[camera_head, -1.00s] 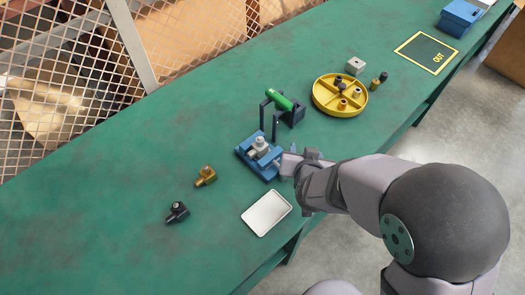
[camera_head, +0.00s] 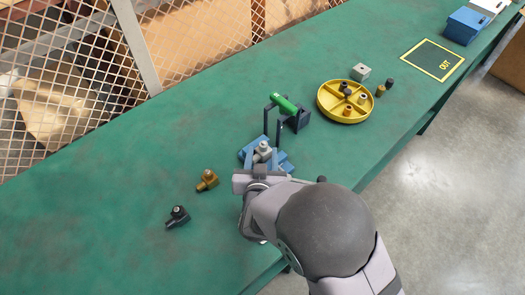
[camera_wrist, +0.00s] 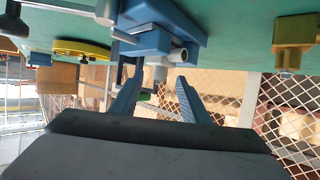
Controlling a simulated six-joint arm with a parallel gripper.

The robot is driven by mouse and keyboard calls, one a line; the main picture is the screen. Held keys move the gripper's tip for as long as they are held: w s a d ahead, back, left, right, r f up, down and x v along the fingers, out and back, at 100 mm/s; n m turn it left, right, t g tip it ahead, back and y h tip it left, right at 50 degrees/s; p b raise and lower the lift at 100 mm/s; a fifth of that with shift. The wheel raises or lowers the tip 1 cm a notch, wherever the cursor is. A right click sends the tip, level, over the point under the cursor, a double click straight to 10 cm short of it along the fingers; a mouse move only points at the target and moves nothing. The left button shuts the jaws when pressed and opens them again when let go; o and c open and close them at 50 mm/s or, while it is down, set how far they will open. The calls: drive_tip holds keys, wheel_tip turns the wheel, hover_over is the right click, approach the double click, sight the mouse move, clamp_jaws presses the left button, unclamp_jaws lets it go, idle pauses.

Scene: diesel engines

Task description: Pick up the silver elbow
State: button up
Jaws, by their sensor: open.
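The silver elbow (camera_head: 264,149) sits in the blue vise (camera_head: 284,165) on the green bench. In the wrist view the elbow (camera_wrist: 178,55) shows at the blue vise (camera_wrist: 178,14), beyond my fingertips. My gripper (camera_head: 262,160) is at the near side of the vise, its blue fingers apart and pointing at the elbow. In the wrist view my gripper (camera_wrist: 154,82) is open and empty, with one finger to each side of the elbow's line. The elbow's lower part is partly hidden by the vise and my gripper.
A brass elbow (camera_head: 207,180) and a black elbow (camera_head: 178,217) lie to the left. A stand holding a green cylinder (camera_head: 284,105) rises close behind the vise. A yellow divided tray (camera_head: 328,105), small parts and an OUT mat (camera_head: 432,59) are to the right.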

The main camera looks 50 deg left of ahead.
sight(263, 148)
drive_tip(key=shift+p+x, duration=0.6)
drive_tip(key=shift+x, duration=2)
drive_tip(key=shift+r, duration=0.15)
clamp_jaws()
